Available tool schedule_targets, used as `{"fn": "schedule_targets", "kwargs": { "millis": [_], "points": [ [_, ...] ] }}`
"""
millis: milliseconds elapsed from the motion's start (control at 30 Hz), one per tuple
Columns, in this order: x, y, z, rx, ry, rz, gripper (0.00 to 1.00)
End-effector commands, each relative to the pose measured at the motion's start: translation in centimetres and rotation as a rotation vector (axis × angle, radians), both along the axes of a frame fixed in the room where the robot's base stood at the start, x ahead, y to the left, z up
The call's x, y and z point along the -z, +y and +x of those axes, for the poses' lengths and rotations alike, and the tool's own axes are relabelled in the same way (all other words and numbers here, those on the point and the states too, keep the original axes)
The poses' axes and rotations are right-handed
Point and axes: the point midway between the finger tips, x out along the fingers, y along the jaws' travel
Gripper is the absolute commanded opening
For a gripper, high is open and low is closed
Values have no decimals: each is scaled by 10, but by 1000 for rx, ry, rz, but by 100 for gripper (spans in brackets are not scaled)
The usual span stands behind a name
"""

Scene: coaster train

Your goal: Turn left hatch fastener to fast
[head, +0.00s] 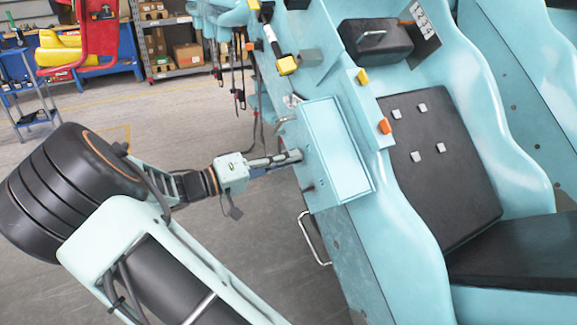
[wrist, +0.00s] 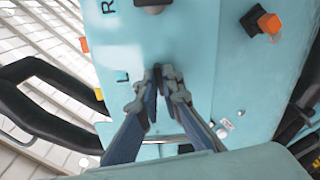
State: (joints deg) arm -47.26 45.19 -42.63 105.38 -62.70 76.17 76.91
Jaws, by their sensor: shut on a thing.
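The light-blue hatch box (head: 335,140) sits on the side of the coaster car in the head view. Its face (wrist: 215,60) fills the middle of the wrist view, with a letter "R" near the top and an "L" lower left. My gripper (head: 298,156) reaches the box from the left. In the wrist view my gripper (wrist: 162,78) has its fingers closed together beside the "L", on the left hatch fastener. The fingers hide most of that fastener, so I cannot tell its turn. A grey rounded fastener (wrist: 152,5) shows beside the "R", cut by the top edge.
An orange button (head: 385,126) and a yellow one (head: 362,77) stand on the car beside the box. A metal handle (head: 313,238) sticks out below it. The black seat (head: 435,165) lies to the right. Open floor (head: 200,125) lies left of the car.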

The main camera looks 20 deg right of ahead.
Motion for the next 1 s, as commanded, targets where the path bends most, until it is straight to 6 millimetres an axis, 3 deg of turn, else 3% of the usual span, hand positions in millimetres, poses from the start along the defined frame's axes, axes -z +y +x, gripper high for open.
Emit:
{"fn": "schedule_targets", "kwargs": {
  "millis": [400,900,1000],
  "points": [
    [1,1,1,-1,-169,8,0],
    [0,1,1,-2,-186,8,0],
    [0,1,1,-2,-186,8,15]
  ]
}}
